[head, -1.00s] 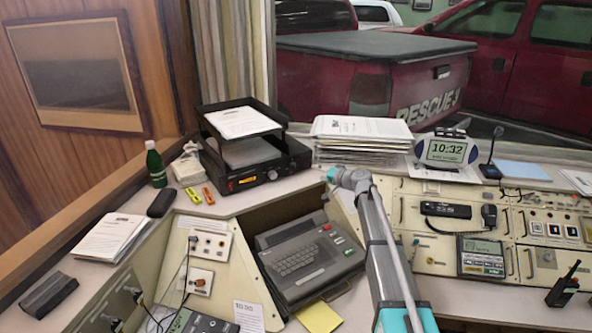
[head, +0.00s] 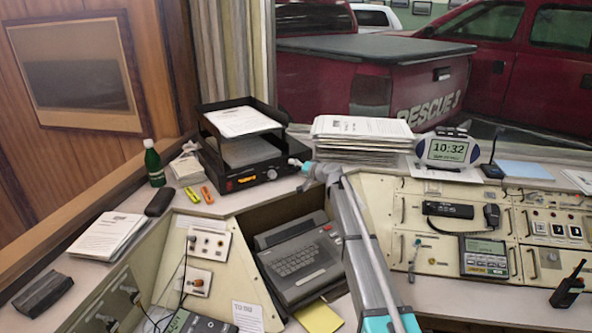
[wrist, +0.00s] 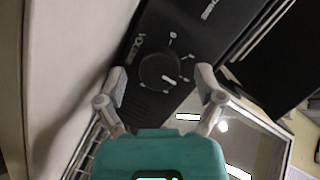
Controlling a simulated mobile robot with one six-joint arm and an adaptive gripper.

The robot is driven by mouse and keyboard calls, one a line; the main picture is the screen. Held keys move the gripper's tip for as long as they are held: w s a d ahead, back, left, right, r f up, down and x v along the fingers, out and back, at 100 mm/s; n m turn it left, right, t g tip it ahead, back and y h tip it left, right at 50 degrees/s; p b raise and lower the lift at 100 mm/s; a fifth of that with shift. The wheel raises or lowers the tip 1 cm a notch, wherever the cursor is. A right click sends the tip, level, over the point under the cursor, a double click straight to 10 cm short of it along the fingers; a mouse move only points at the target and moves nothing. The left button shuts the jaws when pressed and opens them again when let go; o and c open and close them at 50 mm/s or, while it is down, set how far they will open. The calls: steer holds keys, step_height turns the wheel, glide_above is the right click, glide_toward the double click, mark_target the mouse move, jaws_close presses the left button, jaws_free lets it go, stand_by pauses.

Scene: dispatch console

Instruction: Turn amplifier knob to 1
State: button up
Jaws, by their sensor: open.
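The amplifier (head: 262,178) is a black box with an orange display, under a paper tray on the desk, left of centre in the head view. In the wrist view, its dark front panel (wrist: 186,28) shows a round black volume knob (wrist: 157,70) with a white pointer mark and small markings around it. My gripper (wrist: 160,82) is open, one finger on each side of the knob, and I see a gap between each finger and the knob. In the head view my gripper (head: 298,164) is at the amplifier's right front. The digits are too small to read.
A black tray with papers (head: 240,122) stands on the amplifier. A grey typewriter-like device (head: 298,262) sits in the recess below.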

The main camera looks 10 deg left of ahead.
steer(key=shift+c, duration=0.3)
steer(key=c, duration=1.1)
steer(key=shift+r, duration=0.1)
steer(key=n, duration=0.1)
steer(key=n+h+p, duration=0.1)
steer(key=n, duration=0.1)
steer(key=shift+a+n+t+h, duration=0.1)
steer(key=shift+n+t+h, duration=0.2)
steer(key=n+t+h, duration=0.1)
steer(key=n, duration=0.2)
steer(key=shift+n+h+p, duration=0.3)
steer(key=shift+n+p, duration=0.05)
steer(key=shift+n, duration=0.05)
